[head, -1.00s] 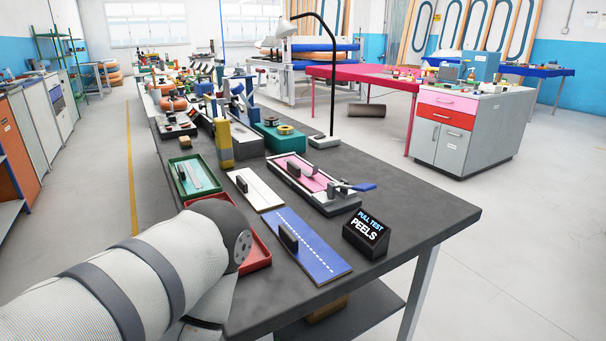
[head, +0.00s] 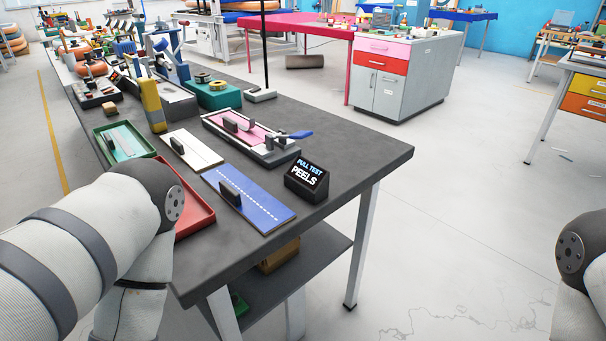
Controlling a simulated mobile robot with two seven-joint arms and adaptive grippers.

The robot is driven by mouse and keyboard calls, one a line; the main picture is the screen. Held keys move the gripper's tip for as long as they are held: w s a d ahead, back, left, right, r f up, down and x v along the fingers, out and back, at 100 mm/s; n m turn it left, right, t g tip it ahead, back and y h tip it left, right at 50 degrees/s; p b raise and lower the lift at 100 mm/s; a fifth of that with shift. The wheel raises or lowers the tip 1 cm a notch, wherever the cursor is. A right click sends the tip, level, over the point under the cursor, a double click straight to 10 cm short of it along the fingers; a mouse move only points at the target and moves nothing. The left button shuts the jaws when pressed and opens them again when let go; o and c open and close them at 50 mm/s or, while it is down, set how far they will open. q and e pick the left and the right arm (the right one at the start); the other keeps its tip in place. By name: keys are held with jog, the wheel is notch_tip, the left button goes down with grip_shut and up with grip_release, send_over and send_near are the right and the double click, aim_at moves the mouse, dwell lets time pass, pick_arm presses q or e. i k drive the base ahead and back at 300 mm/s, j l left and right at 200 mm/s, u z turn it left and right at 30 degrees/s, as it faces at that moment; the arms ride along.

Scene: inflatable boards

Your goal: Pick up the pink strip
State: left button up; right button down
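The pink strip (head: 252,137) lies flat in a grey and white holder (head: 213,126) on the dark workbench, near the middle of the head view. A dark upright block (head: 230,125) stands on it, and a lever with a blue handle (head: 300,134) is at the holder's near right end. Part of the strip is hidden by these pieces. My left arm comes in at the left and my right arm shows at the right edge. Neither gripper is in view.
A blue board (head: 262,213) and a white board (head: 200,153) lie beside the holder. A red tray (head: 200,219), a green tray (head: 143,139) and a black "Pull Test Peels" sign (head: 307,181) are close by. Free bench lies right of the sign; open floor lies beyond.

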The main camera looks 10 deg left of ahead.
aim_at(247, 131)
jog(key=i+l+u, duration=0.15)
jog(key=l+u, duration=0.15)
jog(key=i+l+u, duration=0.15)
jog(key=l+u, duration=0.5)
jog(key=i+l+u, duration=0.1)
jog(key=l+u, duration=0.2)
jog(key=l, duration=0.2)
